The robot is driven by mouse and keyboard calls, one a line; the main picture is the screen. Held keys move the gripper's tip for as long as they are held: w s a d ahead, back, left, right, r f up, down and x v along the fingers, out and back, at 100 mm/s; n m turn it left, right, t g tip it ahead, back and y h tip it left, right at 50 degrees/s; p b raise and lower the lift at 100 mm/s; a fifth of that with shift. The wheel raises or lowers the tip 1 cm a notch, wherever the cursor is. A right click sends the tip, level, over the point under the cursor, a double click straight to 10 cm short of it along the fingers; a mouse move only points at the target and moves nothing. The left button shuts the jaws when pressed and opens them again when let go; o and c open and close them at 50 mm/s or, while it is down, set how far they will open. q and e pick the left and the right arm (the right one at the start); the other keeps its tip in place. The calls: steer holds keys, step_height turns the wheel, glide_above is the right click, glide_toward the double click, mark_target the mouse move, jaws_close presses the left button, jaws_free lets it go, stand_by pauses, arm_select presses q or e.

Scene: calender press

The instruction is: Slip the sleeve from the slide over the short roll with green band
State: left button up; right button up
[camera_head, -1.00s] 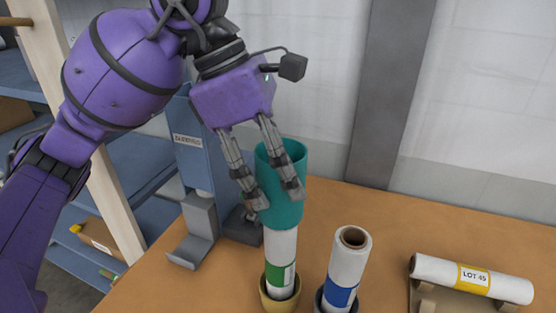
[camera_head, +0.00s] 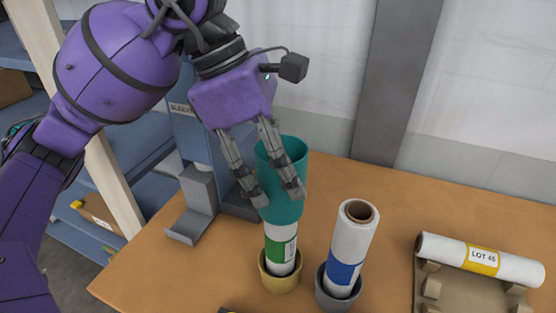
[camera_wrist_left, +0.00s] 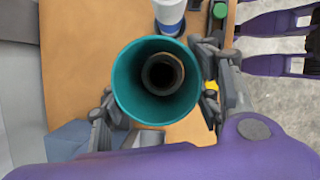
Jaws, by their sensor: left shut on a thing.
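My left gripper (camera_head: 270,197) is shut on the teal sleeve (camera_head: 283,175), with its fingers on the sleeve's wall. The sleeve is close to upright around the upper part of the short roll with the green band (camera_head: 281,250). The roll's white body and green band show below the sleeve, and it stands in a yellow cup (camera_head: 280,282). In the left wrist view, the roll's hollow top end (camera_wrist_left: 162,73) shows inside the sleeve's rim (camera_wrist_left: 120,97), with a gap around it. The blue-grey slide (camera_head: 198,190) stands behind to the left, its tray empty.
A roll with a blue band (camera_head: 350,245) stands in a grey cup (camera_head: 335,292), close on the right. A roll labelled LOT 46 (camera_head: 480,258) lies on a cardboard cradle (camera_head: 432,290) farther right. Blue shelves (camera_head: 140,160) are at the left. The table (camera_head: 390,200) behind the rolls is clear.

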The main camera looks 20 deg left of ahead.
arm_select(q)
steer(key=shift+f, duration=0.1)
steer(key=o, duration=1.1)
steer(key=v, duration=1.2)
stand_by(0.5)
